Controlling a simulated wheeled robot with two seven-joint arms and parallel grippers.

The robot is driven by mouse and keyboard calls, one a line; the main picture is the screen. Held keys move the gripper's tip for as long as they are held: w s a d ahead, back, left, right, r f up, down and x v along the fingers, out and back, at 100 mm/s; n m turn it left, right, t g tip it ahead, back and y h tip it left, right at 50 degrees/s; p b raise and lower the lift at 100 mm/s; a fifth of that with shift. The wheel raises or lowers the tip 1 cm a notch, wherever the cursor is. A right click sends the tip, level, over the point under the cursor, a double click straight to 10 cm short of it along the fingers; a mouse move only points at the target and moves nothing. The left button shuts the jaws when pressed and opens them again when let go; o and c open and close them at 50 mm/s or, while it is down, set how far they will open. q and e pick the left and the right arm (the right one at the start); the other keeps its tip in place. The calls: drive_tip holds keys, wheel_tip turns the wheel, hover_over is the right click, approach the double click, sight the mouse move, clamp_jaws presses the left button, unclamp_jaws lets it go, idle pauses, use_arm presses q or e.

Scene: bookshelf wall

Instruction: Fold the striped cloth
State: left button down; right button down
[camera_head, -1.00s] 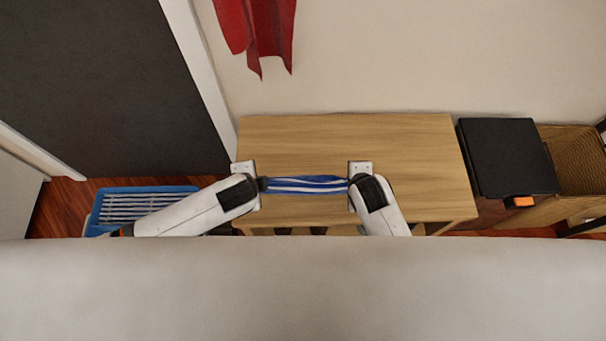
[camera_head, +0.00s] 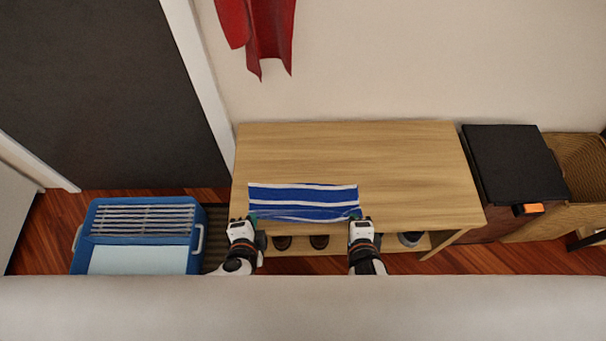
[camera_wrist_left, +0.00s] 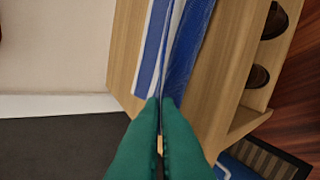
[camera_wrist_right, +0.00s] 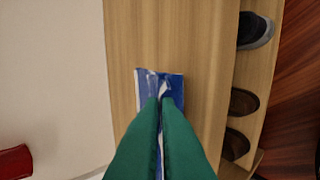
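The blue and white striped cloth (camera_head: 303,200) lies spread as a wide strip on the front part of the wooden bench (camera_head: 350,150). My left gripper (camera_head: 251,217) is at the cloth's near left corner. In the left wrist view its green fingers (camera_wrist_left: 160,100) are together with the cloth (camera_wrist_left: 150,65) pinched between the tips. My right gripper (camera_head: 356,216) is at the near right corner. In the right wrist view its green fingers (camera_wrist_right: 160,100) are also together on the cloth (camera_wrist_right: 176,86).
A blue crate (camera_head: 82,235) with a slatted top part stands on the floor left of the bench. Shoes (camera_head: 319,242) sit on the lower shelf. A black-topped box (camera_head: 508,160) and a wicker basket (camera_head: 582,165) stand at right. The rear bench top is clear.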

use_arm(q)
drive_tip(key=c, duration=1.3)
unclamp_jaws()
use_arm(e)
drive_tip(key=c, duration=1.3)
unclamp_jaws()
use_arm(q)
drive_tip(key=shift+s+r, duration=0.15)
drive_tip(key=shift+r, duration=0.25)
use_arm(e)
drive_tip(key=shift+s+r, duration=0.1)
drive_tip(key=shift+r, duration=0.3)
use_arm(q)
drive_tip(key=s+r, duration=0.3)
drive_tip(key=r, duration=0.2)
drive_tip(key=s+r, duration=0.2)
drive_tip(key=r, duration=0.1)
drive_tip(key=shift+s+r, duration=0.15)
drive_tip(key=shift+s, duration=0.2)
use_arm(e)
drive_tip(key=s+r, duration=0.4)
drive_tip(key=r, duration=0.1)
drive_tip(key=s+r, duration=0.2)
drive_tip(key=r, duration=0.1)
drive_tip(key=shift+a+r, duration=0.1)
drive_tip(key=shift+a, duration=0.05)
use_arm(q)
drive_tip(key=shift+w, duration=0.1)
use_arm(e)
drive_tip(key=shift+w, duration=0.1)
